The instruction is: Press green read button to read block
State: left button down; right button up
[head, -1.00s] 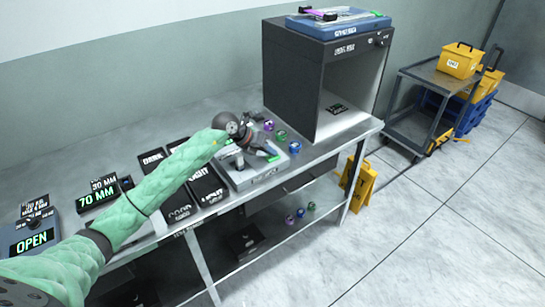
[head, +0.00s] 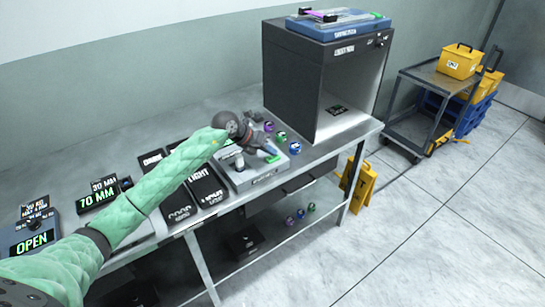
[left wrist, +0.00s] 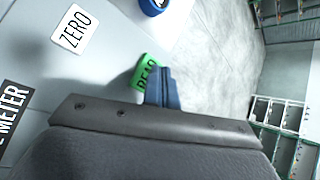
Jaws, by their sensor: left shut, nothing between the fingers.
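The green read button (head: 273,159) is on the top of a grey device (head: 246,181) on the bench. In the left wrist view the green button (left wrist: 146,74) shows part of its READ lettering, and the fingers cover one side of it. My left gripper (head: 268,149) is shut and empty, its tips right at the button. I cannot tell whether they touch it. The left wrist view shows its blue-grey fingers (left wrist: 166,88) together. A small pale upright piece (head: 238,161) is on the device, partly hidden by my gripper. My right gripper is not in view.
A white ZERO key (left wrist: 74,32) lies beside the button. Black labelled trays (head: 207,186) stand left of the device. Small coloured rings (head: 281,136) lie behind it. A large dark open-fronted booth (head: 299,85) stands at the bench's right end. A grey cart (head: 421,92) is beyond.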

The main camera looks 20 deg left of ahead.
aim_at(269, 157)
pick_arm(q)
jog(key=shift+r, duration=0.3)
jog(key=shift+r, duration=0.1)
jog(key=shift+r+p, duration=1)
jog(key=shift+r, duration=1.45)
